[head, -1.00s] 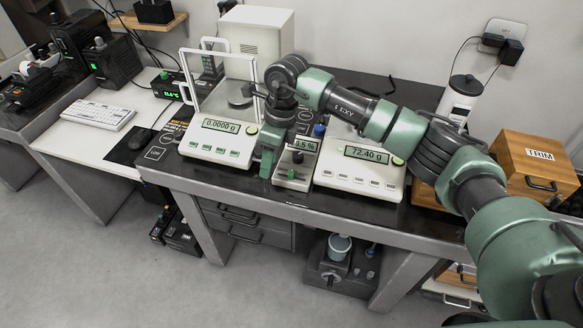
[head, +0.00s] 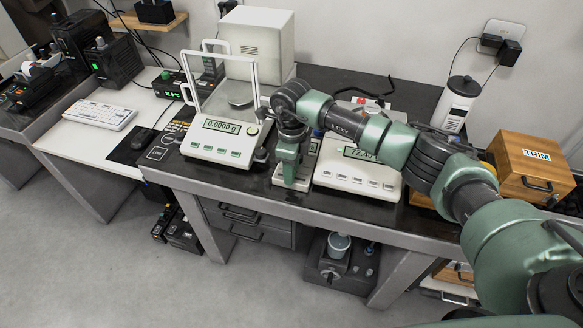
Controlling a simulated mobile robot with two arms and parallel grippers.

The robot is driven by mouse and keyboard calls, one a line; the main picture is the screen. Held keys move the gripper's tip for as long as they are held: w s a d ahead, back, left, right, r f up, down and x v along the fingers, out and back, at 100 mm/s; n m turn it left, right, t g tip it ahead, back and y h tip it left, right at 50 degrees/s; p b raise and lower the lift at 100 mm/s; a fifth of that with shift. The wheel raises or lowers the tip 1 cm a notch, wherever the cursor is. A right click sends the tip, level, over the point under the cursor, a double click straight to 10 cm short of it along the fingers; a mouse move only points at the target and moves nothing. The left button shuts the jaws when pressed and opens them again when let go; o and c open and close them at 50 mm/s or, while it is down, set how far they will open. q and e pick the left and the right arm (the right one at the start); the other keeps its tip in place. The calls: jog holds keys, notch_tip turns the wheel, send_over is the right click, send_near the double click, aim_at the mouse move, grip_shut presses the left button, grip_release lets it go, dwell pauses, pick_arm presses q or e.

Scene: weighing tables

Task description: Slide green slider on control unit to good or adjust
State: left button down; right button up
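The control unit (head: 301,184) is a small pale box with a dark top panel on the dark table, between two white balances. My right gripper (head: 289,176) points down over the control unit and covers most of its top panel. Its fingers are near or at the panel; I cannot tell whether they touch it. The green slider is hidden behind the gripper. The unit's display is mostly covered too. Whether the fingers are open or shut does not show clearly. My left gripper is not in view.
The left balance (head: 215,143), reading 0.0000 g, has a glass draft shield. The right balance (head: 352,178) is partly covered by my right arm. A TRIM wooden box (head: 530,160) and a white bottle (head: 458,103) stand at right. A keyboard (head: 100,115) lies left.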

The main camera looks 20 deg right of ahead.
jog(key=shift+c, duration=0.3)
grip_shut()
jog(key=shift+r, duration=0.1)
dwell(0.9)
